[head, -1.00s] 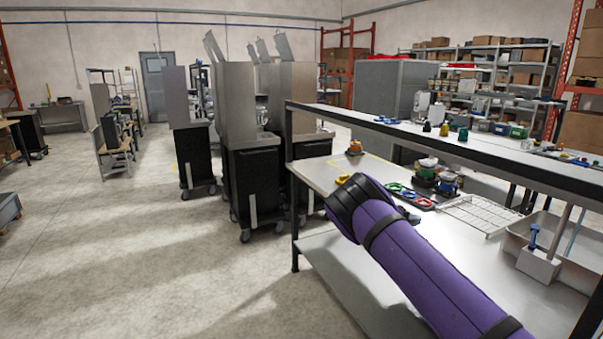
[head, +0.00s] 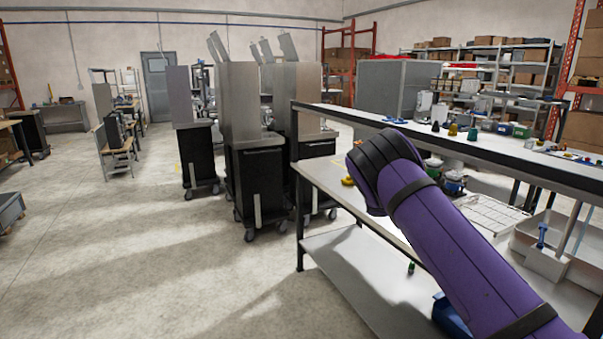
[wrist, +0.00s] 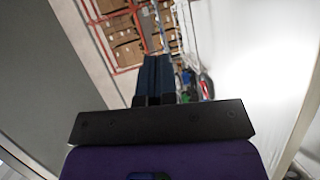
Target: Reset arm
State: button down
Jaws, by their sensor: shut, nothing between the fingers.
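My gripper (wrist: 154,80) shows in the wrist view, with its two dark blue fingers side by side and touching. Nothing is held between them. In the head view my purple arm reaches up from the lower right in front of the workbench (head: 325,182), and the gripper itself is hidden behind the arm's dark end. The wrist view shows a white surface to the right of the fingers and a grey panel at the left.
The bench's upper shelf (head: 370,125) holds several small coloured parts. A wire rack (head: 490,213) and a grey bin (head: 583,250) stand on the worktop. Below, a blue container (head: 448,318) shows partly. Black cabinets (head: 262,185) stand behind.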

jog(key=s+r+m+y, duration=0.1)
jog(key=s+r+y, duration=0.4)
jog(key=s+r, duration=0.65)
jog(key=s+r+m+y, duration=0.1)
jog(key=s+r+y, duration=0.65)
jog(key=s, duration=0.65)
jog(key=s+a+r+t+y, duration=0.1)
jog(key=s+a+r, duration=0.1)
jog(key=s, duration=0.7)
jog(key=s+a+r+n+t+y, duration=0.1)
jog(key=s+a+r+t, duration=0.1)
jog(key=s+a, duration=0.3)
jog(key=s+a+r+t+y, duration=0.1)
jog(key=s+a, duration=0.3)
jog(key=s, duration=0.9)
jog(key=shift+s+r+n+t, duration=0.3)
jog(key=shift+s+r+n, duration=0.05)
jog(key=shift+r+n, duration=0.05)
